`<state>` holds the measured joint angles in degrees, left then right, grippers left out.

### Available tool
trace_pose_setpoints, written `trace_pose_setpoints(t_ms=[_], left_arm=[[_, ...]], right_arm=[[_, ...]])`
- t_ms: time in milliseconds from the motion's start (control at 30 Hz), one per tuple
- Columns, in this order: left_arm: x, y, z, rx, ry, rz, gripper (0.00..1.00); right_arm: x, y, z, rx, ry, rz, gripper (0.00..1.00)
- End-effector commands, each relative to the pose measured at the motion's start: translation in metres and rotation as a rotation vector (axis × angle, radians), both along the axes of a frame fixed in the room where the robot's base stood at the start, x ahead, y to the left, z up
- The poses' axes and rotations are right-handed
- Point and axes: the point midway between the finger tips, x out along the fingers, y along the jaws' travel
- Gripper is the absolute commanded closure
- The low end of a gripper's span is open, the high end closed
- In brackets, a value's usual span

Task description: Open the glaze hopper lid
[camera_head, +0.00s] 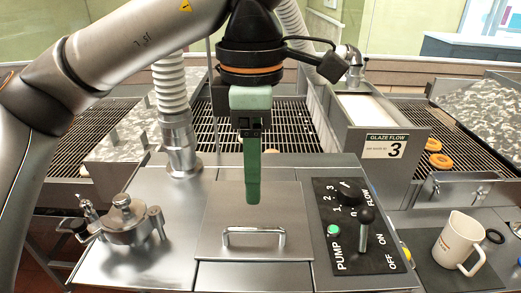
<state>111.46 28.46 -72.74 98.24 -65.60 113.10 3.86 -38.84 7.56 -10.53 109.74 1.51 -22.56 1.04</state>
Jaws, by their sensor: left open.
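The glaze hopper lid (218,222) is a flat square steel plate in the top of the steel machine. It lies flat and looks closed. A chrome bar handle (254,233) stands near its front edge. My left gripper (253,190) hangs over the back part of the lid, fingers pointing down, behind and above the handle. Its green fingers line up in this view, so the gap between them is hidden. It is open, with nothing seen in it. My right gripper is not in view.
A control panel (352,215) with a black lever is right of the lid. A round clamped cap (122,215) and a ribbed hose (172,100) stand left. A white jug (458,243) is at the right. Conveyor grids (205,125) run behind.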

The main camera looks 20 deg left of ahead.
Motion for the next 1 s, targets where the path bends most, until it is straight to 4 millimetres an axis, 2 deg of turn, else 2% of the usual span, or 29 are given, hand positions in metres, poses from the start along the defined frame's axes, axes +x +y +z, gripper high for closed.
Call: trace_pose_setpoints(t_ms=[100,200,300,500,700,1000], left_arm=[[0.000,0.001,-0.019,0.002,0.003,0.000,0.45],[0.000,0.000,-0.048,0.001,0.002,0.000,0.45],[0.000,0.000,-0.068,0.001,0.001,0.000,0.45],[0.000,0.000,-0.095,-0.001,0.003,-0.001,0.45],[0.000,0.000,-0.105,0.000,0.001,-0.001,0.45],[0.000,0.000,-0.104,-0.001,0.002,-0.001,0.46]], right_arm=[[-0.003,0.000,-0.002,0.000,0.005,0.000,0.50],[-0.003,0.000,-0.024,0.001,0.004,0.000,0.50],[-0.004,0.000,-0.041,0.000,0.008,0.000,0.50],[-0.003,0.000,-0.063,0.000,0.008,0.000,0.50],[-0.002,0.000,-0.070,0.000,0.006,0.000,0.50],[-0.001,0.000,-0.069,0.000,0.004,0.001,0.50]])
